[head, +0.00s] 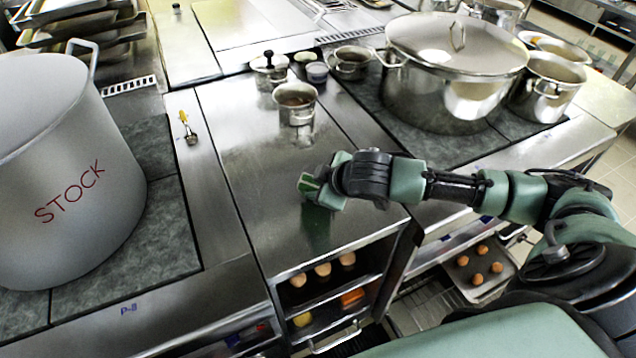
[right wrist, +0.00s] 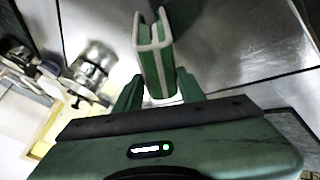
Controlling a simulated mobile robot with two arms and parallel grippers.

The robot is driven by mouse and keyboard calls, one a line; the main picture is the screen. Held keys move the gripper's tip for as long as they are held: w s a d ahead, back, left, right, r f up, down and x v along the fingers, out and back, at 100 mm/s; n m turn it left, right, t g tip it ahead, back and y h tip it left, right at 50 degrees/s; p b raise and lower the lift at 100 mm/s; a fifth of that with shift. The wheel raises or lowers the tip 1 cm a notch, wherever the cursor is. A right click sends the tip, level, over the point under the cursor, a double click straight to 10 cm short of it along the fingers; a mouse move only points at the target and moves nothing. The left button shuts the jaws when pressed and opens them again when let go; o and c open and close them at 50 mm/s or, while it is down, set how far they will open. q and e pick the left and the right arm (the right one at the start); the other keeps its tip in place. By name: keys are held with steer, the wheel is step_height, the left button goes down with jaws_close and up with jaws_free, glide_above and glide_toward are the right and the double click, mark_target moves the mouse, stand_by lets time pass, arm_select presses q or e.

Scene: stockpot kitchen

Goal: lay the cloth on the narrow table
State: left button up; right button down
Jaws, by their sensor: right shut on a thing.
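A folded green cloth with pale edges (right wrist: 152,60) sits between the fingers of my right gripper (right wrist: 158,88) in the right wrist view. In the head view my right gripper (head: 326,186) is shut on the cloth (head: 309,186) and holds it over the front part of the narrow steel table (head: 250,175). A greenish reflection shows on the steel below the cloth. I cannot tell the exact height of the cloth above the top. My left gripper is not in view.
A large stockpot (head: 62,175) stands left, and a big lidded pot (head: 450,75) stands right. A small pot (head: 295,103) is at the table's back. A yellow-handled utensil (head: 187,127) lies left. The table's middle is clear. Open shelves with food are below its front edge.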

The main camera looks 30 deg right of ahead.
steer(key=c, duration=0.8)
jaws_free()
steer(key=shift+f, duration=0.1)
steer(key=shift+c, duration=0.2)
steer(key=shift+r, duration=0.25)
steer(key=v, duration=1.2)
steer(key=shift+b, duration=0.45)
steer(key=shift+f, duration=0.1)
